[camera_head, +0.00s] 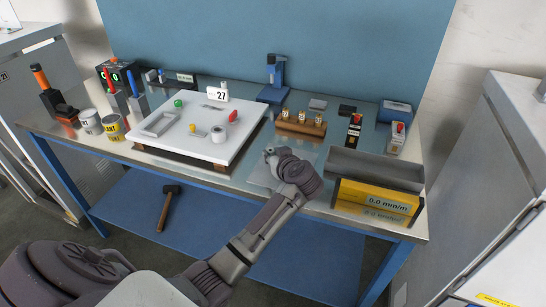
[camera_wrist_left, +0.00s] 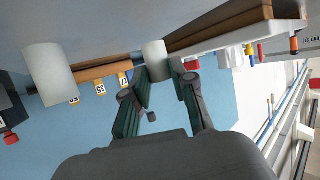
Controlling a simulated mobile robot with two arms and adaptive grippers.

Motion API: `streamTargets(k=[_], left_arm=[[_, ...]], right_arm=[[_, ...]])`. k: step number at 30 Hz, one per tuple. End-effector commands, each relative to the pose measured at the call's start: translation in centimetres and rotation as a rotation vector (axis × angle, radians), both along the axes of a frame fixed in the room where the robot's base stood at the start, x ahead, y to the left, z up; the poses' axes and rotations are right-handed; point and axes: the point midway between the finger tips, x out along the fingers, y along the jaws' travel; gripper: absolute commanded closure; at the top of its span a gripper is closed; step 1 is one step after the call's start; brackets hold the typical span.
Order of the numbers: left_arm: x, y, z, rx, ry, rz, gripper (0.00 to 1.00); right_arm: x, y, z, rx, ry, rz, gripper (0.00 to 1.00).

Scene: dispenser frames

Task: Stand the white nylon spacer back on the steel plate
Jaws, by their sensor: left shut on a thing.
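My left gripper (camera_head: 271,151) is low over the front middle of the bench, with its fingers pointing away from me. In the left wrist view, which looks nearly upside down, the gripper (camera_wrist_left: 166,85) is shut on a small white cylinder, the nylon spacer (camera_wrist_left: 155,58), held between the fingertips close to the bench surface. Whether its end touches the surface cannot be told. A pale flat patch that looks like the steel plate (camera_head: 259,178) lies beside the gripper, partly hidden by my arm. A second, larger-looking white cylinder (camera_wrist_left: 50,74) stands at the left in the wrist view. My right gripper is not in view.
A raised white board (camera_head: 180,152) with small parts stands left of the gripper. A wooden block (camera_head: 301,127) with brass pieces is behind it. A blue stand (camera_head: 273,92) is at the back.

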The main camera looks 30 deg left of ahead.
Motion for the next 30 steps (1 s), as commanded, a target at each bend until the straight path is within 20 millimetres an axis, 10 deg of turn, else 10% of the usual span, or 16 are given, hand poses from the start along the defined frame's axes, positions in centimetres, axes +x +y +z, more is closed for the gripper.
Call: streamTargets(k=[13, 14, 18, 30], left_arm=[[-0.05, -0.01, -1.1, 0.0, 0.002, 0.001, 0.98], [-0.04, -0.01, -1.17, 0.0, 0.001, 0.0, 0.73], [-0.03, -0.01, -1.16, 0.0, 0.0, 0.0, 0.5], [-0.25, -0.39, -0.72, -0.001, -0.002, 0.0, 0.49]], right_arm=[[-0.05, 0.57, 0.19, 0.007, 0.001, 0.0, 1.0], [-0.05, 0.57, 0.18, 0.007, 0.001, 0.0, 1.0], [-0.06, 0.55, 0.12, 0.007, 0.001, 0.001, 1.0], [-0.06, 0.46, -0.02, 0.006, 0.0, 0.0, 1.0]])
